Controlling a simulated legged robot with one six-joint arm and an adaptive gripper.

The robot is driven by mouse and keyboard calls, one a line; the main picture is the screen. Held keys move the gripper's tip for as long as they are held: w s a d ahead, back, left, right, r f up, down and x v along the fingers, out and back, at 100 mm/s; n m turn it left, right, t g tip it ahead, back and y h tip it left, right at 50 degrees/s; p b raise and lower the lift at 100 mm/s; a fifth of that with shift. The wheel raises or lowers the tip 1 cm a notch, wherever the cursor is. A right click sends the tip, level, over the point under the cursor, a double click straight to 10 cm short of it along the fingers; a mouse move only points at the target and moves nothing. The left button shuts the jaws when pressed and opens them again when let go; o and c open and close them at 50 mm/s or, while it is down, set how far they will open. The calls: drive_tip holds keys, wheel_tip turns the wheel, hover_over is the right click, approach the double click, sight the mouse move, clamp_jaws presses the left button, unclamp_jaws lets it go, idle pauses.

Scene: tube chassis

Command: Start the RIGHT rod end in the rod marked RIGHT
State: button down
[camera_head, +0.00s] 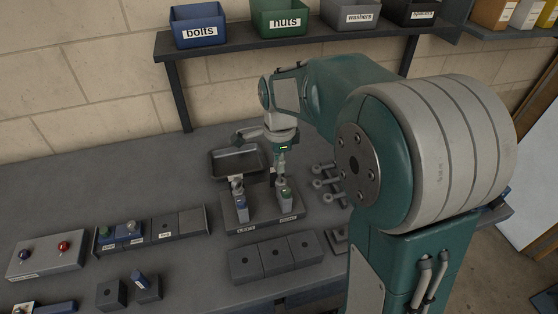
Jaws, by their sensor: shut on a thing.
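A dark fixture block (264,223) on the bench holds two upright rods, with labels on its front that look like LEFT and RIGHT. The right rod (286,200), with a green band, stands over the RIGHT label. The left rod (241,205), with a blue band, has a grey metal piece (237,187) at its top. My gripper (281,172) points down directly over the right rod and is shut on a rod end, mostly hidden by the fingers. I cannot tell whether the rod end touches the rod's top or is just above it.
Several silver rod ends (322,183) sit right of the fixture, close to my arm. A dark tray (237,162) lies behind it. A button box (47,256) and a partitioned tray (150,232) are at left. Labelled bins (198,26) stand on the shelf.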

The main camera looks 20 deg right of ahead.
drive_tip(key=shift+r, duration=0.15)
drive_tip(key=shift+r, duration=0.7)
drive_tip(key=shift+d, duration=0.2)
drive_tip(key=shift+f, duration=2.1)
drive_tip(key=c, duration=0.6)
unclamp_jaws()
drive_tip(key=shift+r, duration=0.1)
